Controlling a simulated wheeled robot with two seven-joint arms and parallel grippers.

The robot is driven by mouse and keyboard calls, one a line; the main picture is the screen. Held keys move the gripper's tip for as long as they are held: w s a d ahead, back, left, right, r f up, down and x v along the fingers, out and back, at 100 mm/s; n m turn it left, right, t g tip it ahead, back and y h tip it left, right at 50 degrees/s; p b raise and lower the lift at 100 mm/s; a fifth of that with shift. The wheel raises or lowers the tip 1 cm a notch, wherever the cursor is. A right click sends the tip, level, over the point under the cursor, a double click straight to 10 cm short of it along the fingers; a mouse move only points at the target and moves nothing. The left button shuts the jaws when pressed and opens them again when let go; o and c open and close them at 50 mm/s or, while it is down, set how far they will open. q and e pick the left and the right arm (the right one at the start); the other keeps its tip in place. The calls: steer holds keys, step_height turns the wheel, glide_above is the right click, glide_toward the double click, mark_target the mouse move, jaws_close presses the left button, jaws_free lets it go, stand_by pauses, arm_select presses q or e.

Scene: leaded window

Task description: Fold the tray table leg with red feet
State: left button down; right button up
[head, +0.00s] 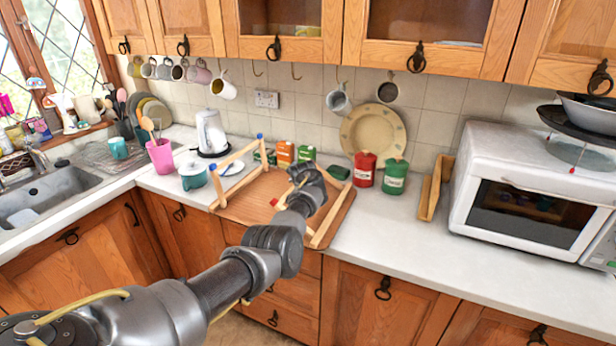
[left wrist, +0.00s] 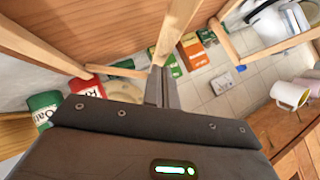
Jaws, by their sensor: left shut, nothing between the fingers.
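The tray table lies upside down on the counter, its brown board (head: 262,190) facing up. One leg frame (head: 240,160) stands raised on the left and has blue feet. The other frame (head: 325,218) shows at the right side of the board, and a red foot (head: 273,202) is seen left of my arm, low over the board. My left gripper (head: 306,182) is over the board's right part, shut and empty. In the left wrist view its fingertips (left wrist: 161,85) are together, close to a wooden bar (left wrist: 178,30); contact is unclear. My arm hides part of the red-footed leg.
A red canister (head: 364,168) and a green canister (head: 395,175) stand right of the tray, with small boxes (head: 285,152) behind. A teal pot (head: 193,176) and kettle (head: 211,132) are left. Counter is clear before the microwave (head: 530,190).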

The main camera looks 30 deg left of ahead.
arm_select(q)
steer(key=a+f+h+b, duration=0.1)
steer(key=f+b, duration=0.1)
steer(key=a+f+n+h+b, duration=0.1)
steer(key=a+f+h+b, duration=0.1)
steer(key=a+f+n+h+b, duration=0.1)
steer(key=f+b, duration=0.1)
steer(key=f, duration=0.1)
steer(key=shift+s+a+h, duration=0.2)
steer(key=shift+a+h, duration=0.05)
steer(key=shift+h, duration=0.05)
steer(key=shift+a+f+n+h+b, duration=0.2)
steer(key=shift+f+n+h+b, duration=0.2)
steer(key=shift+f+b, duration=0.55)
steer(key=shift+r+b, duration=0.15)
steer(key=shift+b, duration=0.35)
step_height(320, 180, up, 5)
steer(key=p, duration=0.5)
steer(key=shift+r, duration=0.2)
steer(key=shift+s+f+b, duration=0.2)
steer(key=shift+s+b, duration=0.15)
steer(key=shift+b, duration=0.1)
steer(key=v, duration=0.8)
steer(key=shift+s+r+b, duration=0.25)
steer(key=shift+s+b, duration=0.15)
steer(key=shift+b, duration=0.05)
